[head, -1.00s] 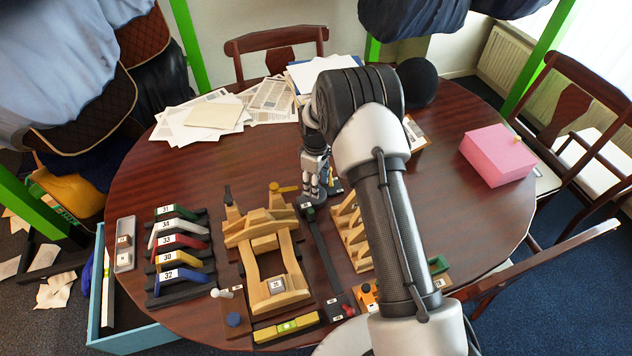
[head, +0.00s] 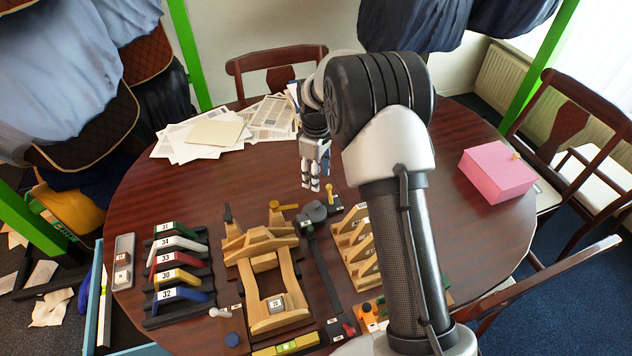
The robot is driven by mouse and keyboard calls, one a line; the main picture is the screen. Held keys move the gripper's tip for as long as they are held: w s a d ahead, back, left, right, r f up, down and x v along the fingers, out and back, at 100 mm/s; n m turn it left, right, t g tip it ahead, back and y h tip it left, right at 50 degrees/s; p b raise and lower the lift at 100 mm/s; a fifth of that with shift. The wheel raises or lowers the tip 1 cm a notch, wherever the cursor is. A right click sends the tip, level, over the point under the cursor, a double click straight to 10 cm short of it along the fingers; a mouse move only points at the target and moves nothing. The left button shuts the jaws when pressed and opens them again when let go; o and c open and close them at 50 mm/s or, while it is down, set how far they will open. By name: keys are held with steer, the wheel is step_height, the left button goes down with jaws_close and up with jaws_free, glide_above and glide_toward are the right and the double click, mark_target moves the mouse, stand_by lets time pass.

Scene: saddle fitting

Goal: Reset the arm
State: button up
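My gripper (head: 315,184) hangs pointing down above the middle of the round wooden table (head: 200,185), at the end of my raised arm. It is above and behind the row of tools. Its fingers look empty, with a narrow gap between them, but they are small and I cannot tell how far they are spread. My forearm hides part of the table's right side.
A wooden saddle-shaped frame (head: 246,298), a rack of numbered coloured gauges (head: 178,294) and a slotted wooden stand (head: 345,246) fill the table's front. Papers (head: 180,138) lie at the back left. A pink box (head: 496,172) stands at the right.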

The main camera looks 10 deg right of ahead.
steer(key=shift+r, duration=0.1)
stand_by(0.4)
steer(key=s+r+m+t, duration=0.1)
steer(key=s+r+m, duration=0.1)
steer(key=s+r, duration=0.65)
steer(key=s+r+m+t, duration=0.1)
steer(key=s+r+m, duration=0.2)
steer(key=s+r, duration=0.55)
steer(key=s+r+m+t, duration=0.1)
steer(key=s+r+m, duration=0.1)
steer(key=s, duration=0.7)
steer(key=s+r+m+t, duration=0.1)
steer(key=s+r+m, duration=0.2)
steer(key=s, duration=0.6)
steer(key=shift+s+d+t, duration=0.3)
